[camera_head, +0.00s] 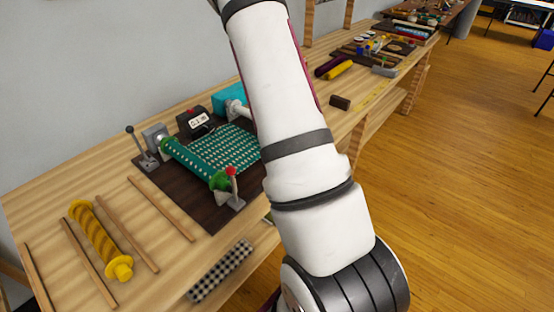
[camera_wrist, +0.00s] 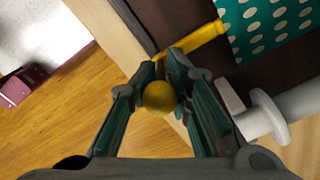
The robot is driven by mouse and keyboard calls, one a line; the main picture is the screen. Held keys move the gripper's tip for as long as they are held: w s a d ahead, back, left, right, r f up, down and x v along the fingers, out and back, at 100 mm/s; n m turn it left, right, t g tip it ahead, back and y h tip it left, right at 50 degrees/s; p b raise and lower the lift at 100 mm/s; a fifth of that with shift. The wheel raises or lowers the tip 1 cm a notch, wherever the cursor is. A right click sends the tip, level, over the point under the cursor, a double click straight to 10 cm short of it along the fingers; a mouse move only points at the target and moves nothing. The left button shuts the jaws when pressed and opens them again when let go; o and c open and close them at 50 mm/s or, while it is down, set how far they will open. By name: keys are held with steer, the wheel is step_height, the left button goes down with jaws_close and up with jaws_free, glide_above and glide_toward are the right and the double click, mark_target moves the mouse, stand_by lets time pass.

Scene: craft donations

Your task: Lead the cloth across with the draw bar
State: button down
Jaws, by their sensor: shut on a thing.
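The teal cloth with white dots (camera_head: 232,143) comes off a green-ended roller (camera_head: 200,165) on a dark board and lies flat. Its far part is hidden behind my arm in the head view. In the wrist view the cloth (camera_wrist: 262,22) is at the upper right, beside a yellow bar (camera_wrist: 198,41), which I take as the draw bar. A yellow ball knob (camera_wrist: 159,97) is between my fingers. My gripper (camera_wrist: 166,76) is shut on the knob, near the board's edge. My gripper is hidden in the head view.
A lever (camera_head: 146,155) and a counter box (camera_head: 197,121) stand by the roller. A white spindle (camera_wrist: 285,108) is close to my right finger in the wrist view. A yellow roll (camera_head: 94,235) and several wooden strips lie at the bench's near end.

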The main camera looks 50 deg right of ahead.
steer(key=shift+w+d+r, duration=0.15)
steer(key=shift+w+r, duration=0.05)
steer(key=shift+r, duration=0.05)
steer(key=c, duration=1.8)
jaws_free()
steer(key=shift+o, duration=1)
steer(key=shift+s, duration=0.1)
steer(key=shift+f, duration=0.1)
step_height(320, 180, up, 12)
steer(key=shift+r, duration=0.1)
steer(key=shift+c, duration=0.5)
